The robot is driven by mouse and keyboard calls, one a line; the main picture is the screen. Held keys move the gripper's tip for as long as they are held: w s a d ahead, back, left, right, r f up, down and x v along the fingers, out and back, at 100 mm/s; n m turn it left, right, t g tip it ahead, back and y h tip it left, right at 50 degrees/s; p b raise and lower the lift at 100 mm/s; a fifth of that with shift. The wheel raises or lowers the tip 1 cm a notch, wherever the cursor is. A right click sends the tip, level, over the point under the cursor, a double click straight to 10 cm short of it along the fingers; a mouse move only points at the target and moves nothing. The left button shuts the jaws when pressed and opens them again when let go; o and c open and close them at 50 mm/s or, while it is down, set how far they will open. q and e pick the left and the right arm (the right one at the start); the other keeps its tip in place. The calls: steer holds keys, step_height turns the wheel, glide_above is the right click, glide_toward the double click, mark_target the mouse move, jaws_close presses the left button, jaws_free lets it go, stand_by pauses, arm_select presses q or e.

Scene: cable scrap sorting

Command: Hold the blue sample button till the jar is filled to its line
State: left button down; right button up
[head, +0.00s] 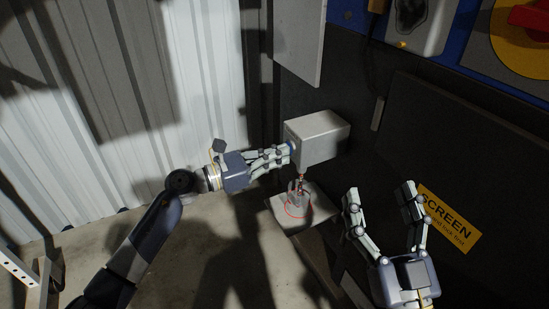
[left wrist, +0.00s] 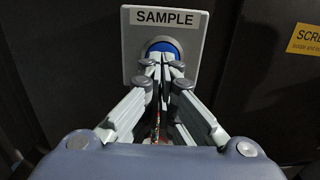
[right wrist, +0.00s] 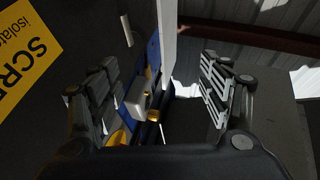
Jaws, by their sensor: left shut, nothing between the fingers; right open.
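The blue sample button (left wrist: 165,46) sits in a grey plate marked SAMPLE in the left wrist view. A clear jar (head: 298,200) with a red ring line stands on a pale ledge below the box. A thin reddish-brown streak shows above the jar; its fill level is too small to tell. My right gripper (head: 382,192) is open and empty.
A dark machine panel with a yellow SCREEN sign (head: 450,219) lies right of the jar, near my right gripper. A red and yellow switch (head: 528,25) is at top right. A corrugated wall (head: 120,90) stands at left, with concrete floor below.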

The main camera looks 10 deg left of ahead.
arm_select(q)
steer(key=shift+w+d, duration=0.2)
steer(key=shift+d, duration=0.1)
arm_select(e)
steer(key=shift+s+r+t, duration=0.3)
steer(key=shift+r+t, duration=0.1)
steer(key=shift+r, duration=0.2)
arm_select(q)
steer(key=shift+d, duration=0.1)
stand_by(2.4)
